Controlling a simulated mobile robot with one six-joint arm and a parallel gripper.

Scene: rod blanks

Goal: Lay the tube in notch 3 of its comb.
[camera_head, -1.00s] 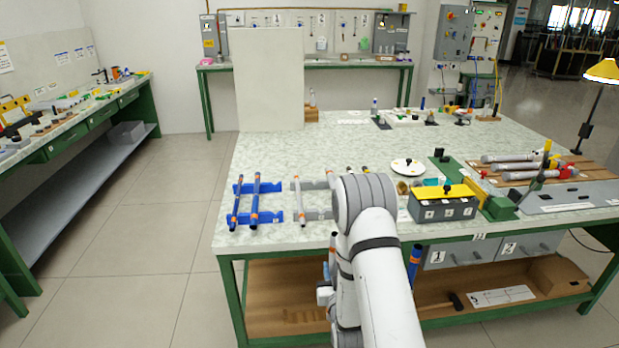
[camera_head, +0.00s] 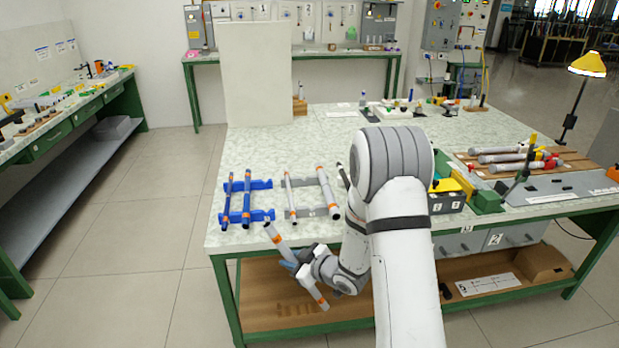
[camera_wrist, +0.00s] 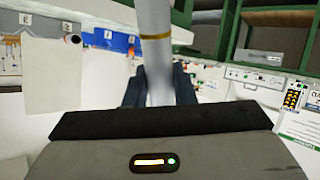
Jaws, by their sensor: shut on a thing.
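My gripper (camera_head: 302,266) is shut on a grey tube (camera_head: 280,243) with orange bands, held tilted in front of the table's front edge. In the wrist view the tube (camera_wrist: 154,60) stands between the two dark fingers (camera_wrist: 158,88), with one orange-yellow band showing. A grey comb (camera_head: 308,213) lies near the front of the tabletop, beyond the gripper. Two grey tubes (camera_head: 291,198) lie across it, one at its left and one towards its right. Notch numbers are too small to read. A blue comb (camera_head: 262,184) with two blue rods (camera_head: 247,198) lies to its left.
The green-framed table (camera_head: 230,150) has free top behind the combs. A wooden shelf (camera_head: 265,290) lies below the held tube. My arm hides the table right of the grey comb. A yellow-topped box (camera_head: 447,185) and a rack of tubes (camera_head: 500,158) stand further right.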

